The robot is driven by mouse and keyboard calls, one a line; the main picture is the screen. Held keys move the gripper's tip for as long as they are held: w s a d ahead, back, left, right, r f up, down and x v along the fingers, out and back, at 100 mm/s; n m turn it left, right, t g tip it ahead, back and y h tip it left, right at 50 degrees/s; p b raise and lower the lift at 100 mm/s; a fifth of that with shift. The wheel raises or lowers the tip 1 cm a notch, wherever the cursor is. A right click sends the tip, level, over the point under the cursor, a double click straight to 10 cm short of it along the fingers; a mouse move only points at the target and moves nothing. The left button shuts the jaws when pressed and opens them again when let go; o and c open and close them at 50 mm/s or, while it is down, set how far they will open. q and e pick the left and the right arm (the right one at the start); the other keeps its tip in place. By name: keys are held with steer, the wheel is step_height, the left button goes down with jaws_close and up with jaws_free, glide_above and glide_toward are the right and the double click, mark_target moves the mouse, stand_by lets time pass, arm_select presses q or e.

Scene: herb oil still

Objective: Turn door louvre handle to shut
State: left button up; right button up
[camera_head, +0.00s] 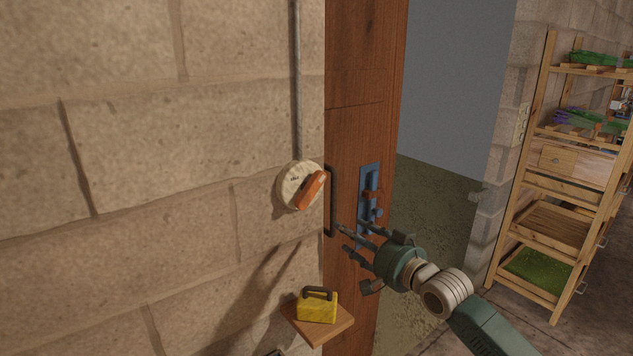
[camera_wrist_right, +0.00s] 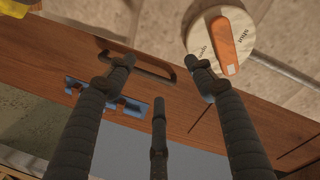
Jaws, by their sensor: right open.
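The louvre handle is an orange lever (camera_head: 311,189) on a round cream dial (camera_head: 287,190) on the block wall, beside the wooden door frame. In the head view the lever slants from lower left to upper right. In the right wrist view the lever (camera_wrist_right: 232,38) lies across the dial (camera_wrist_right: 204,32) between the words "open" and "shut", its white-marked end toward the fingers. My right gripper (camera_head: 350,238) is open and empty, below and right of the dial. In the wrist view one fingertip (camera_wrist_right: 160,64) appears close to the dial's edge; contact cannot be told. My left gripper is out of view.
A dark pull bar (camera_head: 333,205) and a blue latch (camera_head: 369,190) are on the reddish wood (camera_head: 360,75) near my right gripper. A yellow box (camera_head: 317,308) stands on a small wall shelf (camera_head: 320,336) below the dial. A wooden rack (camera_head: 550,165) stands at right.

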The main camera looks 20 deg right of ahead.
steer(key=y, duration=0.2)
glide_toward(316, 191)
steer(key=shift+n+t, duration=0.3)
steer(key=p+x, duration=0.4)
steer(key=x, duration=0.5)
steer(key=shift+w+f, duration=0.1)
steer(key=shift+f, duration=0.05)
steer(key=shift+w+a+f, duration=0.15)
steer(key=shift+w+a, duration=0.05)
steer(key=shift+w, duration=0.35)
steer(key=c, duration=1.1)
